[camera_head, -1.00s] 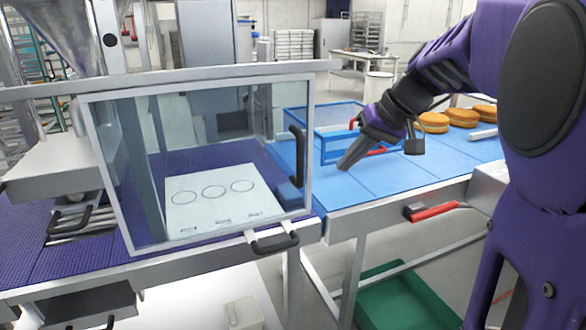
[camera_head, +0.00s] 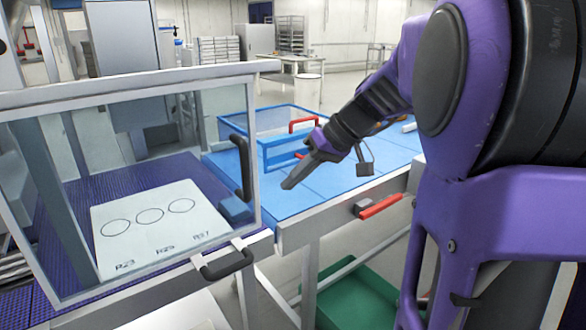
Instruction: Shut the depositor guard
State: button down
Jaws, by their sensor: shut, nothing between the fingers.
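The depositor guard is a clear panel in a pale metal frame (camera_head: 257,120) at the left, standing over the purple belt. A black upright handle (camera_head: 241,167) is on its right side. A second black handle (camera_head: 227,264) sits low at the front rail. I cannot tell how far the guard stands open. My gripper (camera_head: 288,184) is shut and empty. It points down and left above the blue belt, to the right of the guard's upright handle and apart from it in the picture.
A white card with three circles (camera_head: 130,255) shows through the guard. A blue-framed clear box (camera_head: 268,158) with a red handle (camera_head: 304,125) stands behind my gripper. A red lever (camera_head: 380,206) is on the blue table's front edge. A green crate (camera_head: 350,300) is below.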

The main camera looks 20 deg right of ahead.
jog(key=a+f, duration=0.2)
jog(key=a, duration=0.3)
jog(key=shift+w+a, duration=0.35)
jog(key=shift+w, duration=0.05)
jog(key=shift+a, duration=0.15)
